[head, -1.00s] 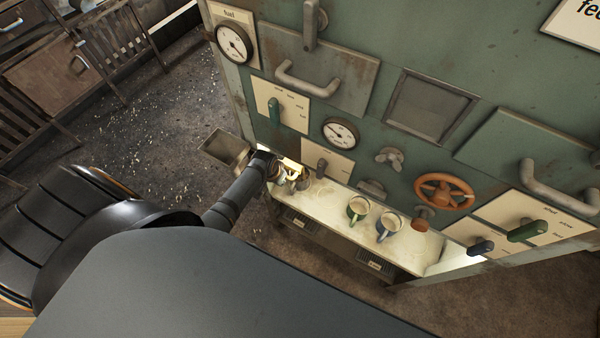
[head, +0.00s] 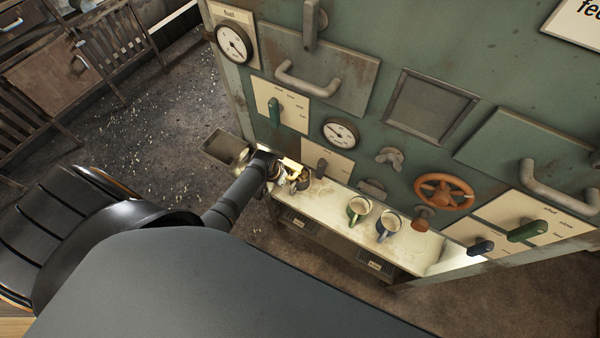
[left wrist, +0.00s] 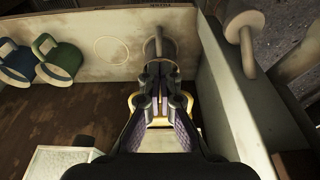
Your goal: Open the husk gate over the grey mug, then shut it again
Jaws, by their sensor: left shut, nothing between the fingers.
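My left gripper (head: 288,174) is at the left end of the pale shelf, low on the green machine front. In the left wrist view its fingers (left wrist: 160,90) are together with nothing between them. My right gripper is not in view.
A green mug (head: 358,208) and a blue mug (head: 388,224) stand on the shelf (head: 335,212), right of my gripper. An orange wheel (head: 444,192) and a grey knob (head: 389,157) project above it. A metal tray (head: 226,146) juts out at left.

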